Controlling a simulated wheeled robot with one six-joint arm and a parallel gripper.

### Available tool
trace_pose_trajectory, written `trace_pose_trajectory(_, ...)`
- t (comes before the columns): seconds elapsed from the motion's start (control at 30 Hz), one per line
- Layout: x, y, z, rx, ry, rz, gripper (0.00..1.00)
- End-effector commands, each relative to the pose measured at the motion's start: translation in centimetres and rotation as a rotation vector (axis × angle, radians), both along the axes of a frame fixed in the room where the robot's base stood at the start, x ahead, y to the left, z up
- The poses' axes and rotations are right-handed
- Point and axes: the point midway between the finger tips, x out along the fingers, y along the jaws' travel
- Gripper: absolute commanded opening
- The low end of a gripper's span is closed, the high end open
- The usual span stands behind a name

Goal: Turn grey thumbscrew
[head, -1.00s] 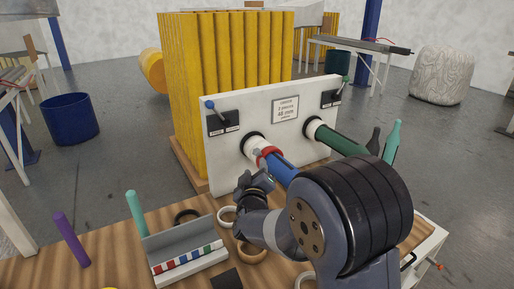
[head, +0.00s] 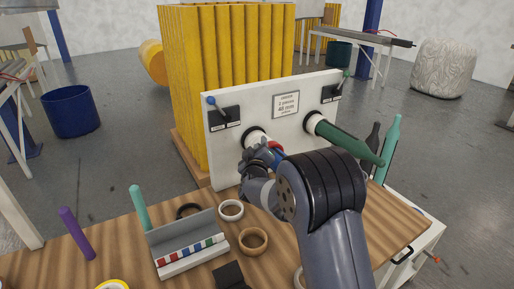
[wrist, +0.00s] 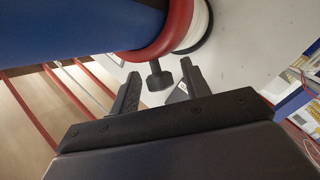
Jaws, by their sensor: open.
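The grey thumbscrew (wrist: 158,78) shows in the wrist view as a small dark knob on a short stem below a red collar (wrist: 160,42). My gripper (wrist: 160,69) is open, with one finger on each side of the thumbscrew. The thumbscrew appears between the fingertips, and I cannot tell whether either finger touches it. In the head view my gripper (head: 255,157) is at the left spindle (head: 252,135) on the white panel and hides the thumbscrew. A blue roll (head: 279,156) on this spindle is mostly hidden by my arm; it fills the upper left of the wrist view (wrist: 70,25).
A green roll (head: 345,140) sticks out from the panel (head: 232,165) to the right. Levers stand on the panel's upper corners. On the wooden table are a grey tray (head: 185,243), tape rings (head: 253,241) and upright purple (head: 76,234) and teal (head: 139,208) pegs.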

Motion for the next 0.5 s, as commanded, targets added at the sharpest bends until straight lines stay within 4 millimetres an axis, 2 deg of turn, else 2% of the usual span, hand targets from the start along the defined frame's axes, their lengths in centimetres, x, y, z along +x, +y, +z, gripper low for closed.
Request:
trace_pose_trajectory(0.07,-0.01,-0.01,-0.01,0.000,0.000,0.000,0.45)
trace_pose_trajectory(0.5,-0.04,0.01,-0.01,0.000,0.000,0.000,0.09)
